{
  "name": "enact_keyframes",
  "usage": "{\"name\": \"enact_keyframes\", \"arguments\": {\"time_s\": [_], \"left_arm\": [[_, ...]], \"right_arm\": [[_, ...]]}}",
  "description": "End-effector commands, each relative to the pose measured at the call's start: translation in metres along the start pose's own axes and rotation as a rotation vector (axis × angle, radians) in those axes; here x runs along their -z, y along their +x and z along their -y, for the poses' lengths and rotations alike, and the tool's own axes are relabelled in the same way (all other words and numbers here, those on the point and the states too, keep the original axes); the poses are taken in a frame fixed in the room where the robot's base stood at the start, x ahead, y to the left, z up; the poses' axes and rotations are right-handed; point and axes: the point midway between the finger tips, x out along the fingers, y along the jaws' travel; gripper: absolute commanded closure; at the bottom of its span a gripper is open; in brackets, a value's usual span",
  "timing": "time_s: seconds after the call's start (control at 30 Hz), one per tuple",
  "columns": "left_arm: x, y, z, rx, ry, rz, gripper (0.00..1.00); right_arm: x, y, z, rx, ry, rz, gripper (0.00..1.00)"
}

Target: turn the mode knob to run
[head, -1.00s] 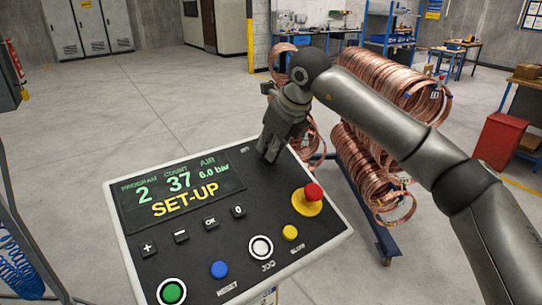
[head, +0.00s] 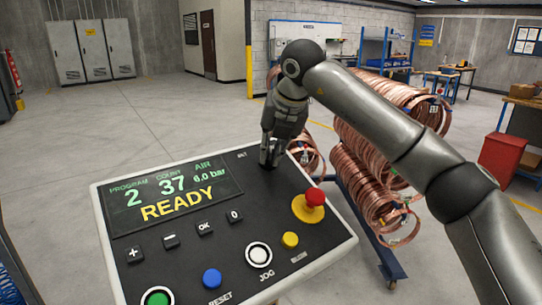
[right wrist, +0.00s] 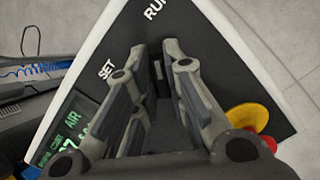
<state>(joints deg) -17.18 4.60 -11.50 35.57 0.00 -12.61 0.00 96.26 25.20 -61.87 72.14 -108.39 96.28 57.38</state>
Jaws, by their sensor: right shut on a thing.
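The control panel (head: 290,262) is a black plate with a white rim, and its display (head: 170,197) reads READY in yellow. My right gripper (head: 270,160) is at the panel's far corner, pointing down, its fingertips at the panel face. In the right wrist view my right gripper (right wrist: 157,50) is shut on the mode knob. The knob is dark and mostly hidden between the fingers. The RUN label (right wrist: 154,9) is ahead of the fingertips and the SET label (right wrist: 107,69) is to their left. My left gripper is out of view.
A red emergency button (head: 315,197) on a yellow base is close to the right of the gripper. Several keys and buttons fill the panel's near side. A rack of copper coils (head: 370,180) stands behind. A red bin (head: 500,160) is at the right.

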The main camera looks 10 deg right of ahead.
Motion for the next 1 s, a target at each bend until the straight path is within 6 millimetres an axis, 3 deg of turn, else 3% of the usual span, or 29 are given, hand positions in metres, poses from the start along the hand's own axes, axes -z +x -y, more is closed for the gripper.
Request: {"name": "enact_keyframes", "arguments": {"time_s": [0.33,0.87,0.9,1.0], "left_arm": [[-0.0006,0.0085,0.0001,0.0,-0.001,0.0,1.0],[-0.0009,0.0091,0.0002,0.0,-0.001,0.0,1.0],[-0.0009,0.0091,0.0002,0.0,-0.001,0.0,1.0],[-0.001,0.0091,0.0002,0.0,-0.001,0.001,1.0]], "right_arm": [[-0.0024,-0.0026,0.0,0.008,0.141,0.009,1.0],[-0.0031,-0.0035,0.0002,0.009,0.166,0.01,1.0],[-0.0031,-0.0036,0.0002,0.009,0.166,0.01,0.86],[-0.0027,-0.0031,0.0002,0.009,0.166,0.009,0.73]]}}
